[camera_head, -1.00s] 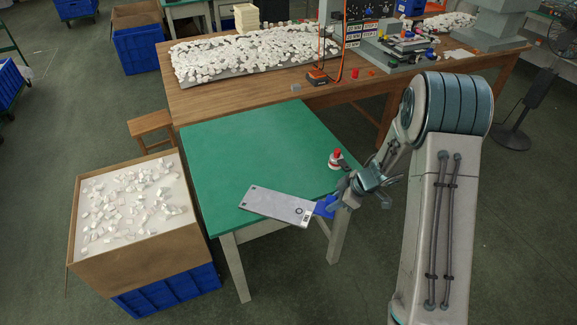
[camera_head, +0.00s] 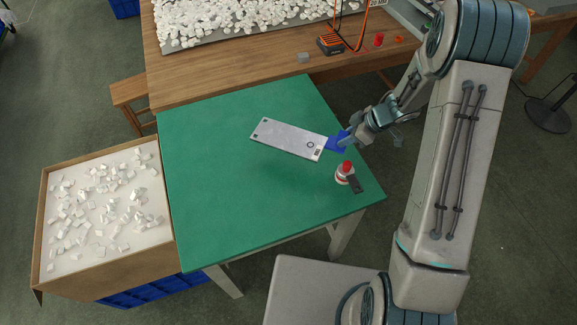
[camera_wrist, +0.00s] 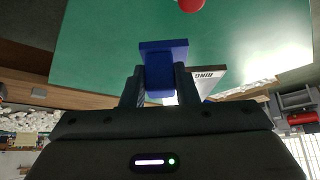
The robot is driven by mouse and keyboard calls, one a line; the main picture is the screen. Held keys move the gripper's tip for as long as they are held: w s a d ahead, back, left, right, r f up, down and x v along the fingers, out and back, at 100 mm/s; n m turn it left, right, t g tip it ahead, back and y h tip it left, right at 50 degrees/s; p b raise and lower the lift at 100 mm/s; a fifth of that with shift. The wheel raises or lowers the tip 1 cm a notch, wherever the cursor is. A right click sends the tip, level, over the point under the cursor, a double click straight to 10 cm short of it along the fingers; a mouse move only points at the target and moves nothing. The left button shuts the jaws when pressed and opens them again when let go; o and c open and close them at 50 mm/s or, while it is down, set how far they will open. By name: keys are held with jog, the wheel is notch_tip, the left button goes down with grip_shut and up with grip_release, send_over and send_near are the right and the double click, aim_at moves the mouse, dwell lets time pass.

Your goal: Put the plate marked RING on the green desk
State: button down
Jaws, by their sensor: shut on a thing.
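The plate (camera_head: 285,138) is a flat grey rectangle with a ring mark and a blue end grip (camera_head: 337,142). My gripper (camera_head: 347,139) is shut on the blue grip, which also shows between the fingers in the wrist view (camera_wrist: 163,65). The plate is over the right back part of the green desk (camera_head: 225,200); I cannot tell whether it touches the desktop. Its far end in the wrist view is hidden behind my gripper.
A box of white pieces (camera_head: 105,205) stands left. The wooden table (camera_head: 225,84) is behind. The desk's left and front are clear.

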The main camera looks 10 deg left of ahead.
jog(key=shift+f, duration=0.15)
jog(key=s+a+f+b, duration=0.1)
jog(key=s+f, duration=0.1)
jog(key=s, duration=0.1)
jog(key=s+a+f+b, duration=0.1)
jog(key=s+f, duration=0.1)
jog(key=s, duration=0.2)
jog(key=s+a+f+b, duration=0.1)
jog(key=s+f+b, duration=0.1)
jog(key=s, duration=0.1)
jog(key=shift+s+a+f, duration=0.25)
jog(key=shift+s+f, duration=0.1)
jog(key=shift+f+b, duration=0.7)
jog(key=shift+f, duration=1.3)
jog(key=c, duration=1.1)
grip_release()
